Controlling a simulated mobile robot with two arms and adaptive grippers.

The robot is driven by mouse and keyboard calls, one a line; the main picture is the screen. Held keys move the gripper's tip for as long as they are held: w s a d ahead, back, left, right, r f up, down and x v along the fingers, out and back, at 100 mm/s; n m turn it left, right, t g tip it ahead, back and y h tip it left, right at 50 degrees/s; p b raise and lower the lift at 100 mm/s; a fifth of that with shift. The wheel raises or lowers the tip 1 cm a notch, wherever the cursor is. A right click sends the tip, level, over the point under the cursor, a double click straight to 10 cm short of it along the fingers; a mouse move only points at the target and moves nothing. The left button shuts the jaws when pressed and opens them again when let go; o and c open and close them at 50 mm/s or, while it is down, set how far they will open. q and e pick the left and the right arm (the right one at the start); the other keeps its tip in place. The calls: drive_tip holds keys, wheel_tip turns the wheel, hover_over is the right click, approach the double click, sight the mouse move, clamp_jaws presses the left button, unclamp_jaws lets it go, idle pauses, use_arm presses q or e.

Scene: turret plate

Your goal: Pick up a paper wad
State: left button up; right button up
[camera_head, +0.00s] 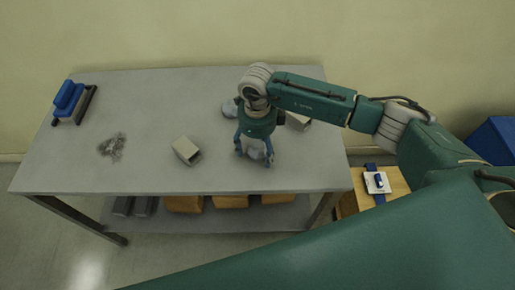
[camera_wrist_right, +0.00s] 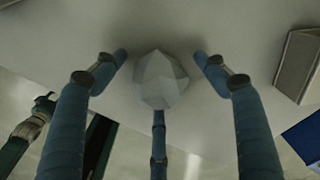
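A pale, faceted paper wad (camera_head: 256,151) lies on the grey table (camera_head: 100,180), near its front right. In the right wrist view the wad (camera_wrist_right: 160,80) sits between my fingers. My right gripper (camera_head: 254,158) points down over it, with its blue fingers spread around it. In the right wrist view the right gripper (camera_wrist_right: 160,62) is open, with gaps at both side fingers. The third finger's tip meets the wad's outline, and I cannot tell if it touches. A second pale wad (camera_head: 230,108) lies farther back, partly hidden by my arm. My left gripper is not identifiable.
A grey open box (camera_head: 187,150) stands left of the gripper; another box (camera_head: 299,122) is partly hidden behind my right arm. Metallic scraps (camera_head: 112,146) and a blue device (camera_head: 69,98) are at the left. A wooden stand (camera_head: 398,184) is beside the table's right end.

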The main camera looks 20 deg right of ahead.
drive_tip(key=c, duration=0.8)
drive_tip(key=shift+c, duration=0.2)
drive_tip(key=shift+r, duration=0.1)
